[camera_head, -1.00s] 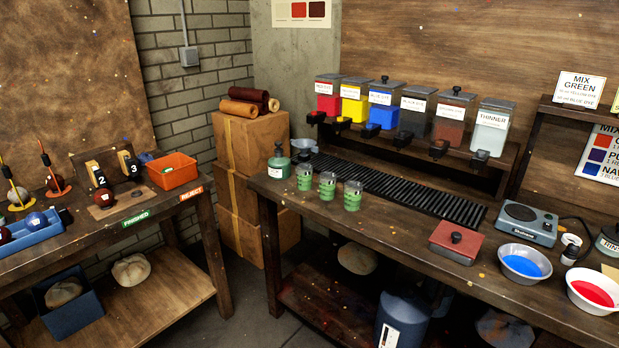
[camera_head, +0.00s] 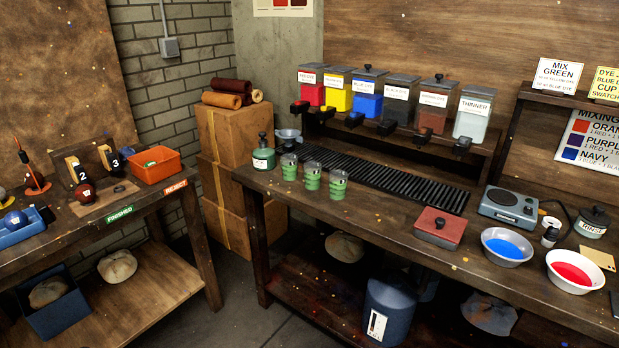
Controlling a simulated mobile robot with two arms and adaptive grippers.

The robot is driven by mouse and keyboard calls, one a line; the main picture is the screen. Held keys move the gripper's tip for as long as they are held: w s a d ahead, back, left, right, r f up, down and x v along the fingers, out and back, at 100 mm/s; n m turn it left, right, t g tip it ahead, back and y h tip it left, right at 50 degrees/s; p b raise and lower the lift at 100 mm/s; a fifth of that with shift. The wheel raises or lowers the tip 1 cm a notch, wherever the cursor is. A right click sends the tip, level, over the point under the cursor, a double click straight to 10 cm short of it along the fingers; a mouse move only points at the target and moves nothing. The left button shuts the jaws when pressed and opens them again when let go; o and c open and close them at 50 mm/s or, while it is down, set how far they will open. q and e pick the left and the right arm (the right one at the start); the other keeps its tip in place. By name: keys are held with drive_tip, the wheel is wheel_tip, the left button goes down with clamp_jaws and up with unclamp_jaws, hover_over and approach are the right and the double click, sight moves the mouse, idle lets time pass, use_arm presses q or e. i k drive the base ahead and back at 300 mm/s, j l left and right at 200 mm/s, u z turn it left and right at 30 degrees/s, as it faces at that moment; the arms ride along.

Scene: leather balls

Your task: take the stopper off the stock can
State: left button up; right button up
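A dark green can (camera_head: 264,156) with a small white label stands upright at the left end of the right-hand bench, and it is the likeliest stock can. Its label is too small to read. A dark stopper (camera_head: 262,138) sits in its top. Neither of my grippers is in view, and nothing touches the can.
Green-banded glasses (camera_head: 312,174) stand close to the can's right. A grey funnel (camera_head: 288,135) is just behind it. A black ribbed rack (camera_head: 385,178) runs under the dye bins (camera_head: 367,95). A red lidded box (camera_head: 437,226) and a blue-dye bowl (camera_head: 506,246) stand farther right.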

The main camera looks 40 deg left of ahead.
sight(262, 134)
drive_tip(key=u, duration=1.45)
drive_tip(key=i+j+z, duration=0.1)
drive_tip(key=i+j, duration=0.35)
drive_tip(key=i, duration=0.2)
drive_tip(key=i+j+z, duration=0.1)
drive_tip(key=i+j, duration=0.4)
drive_tip(key=i, duration=0.15)
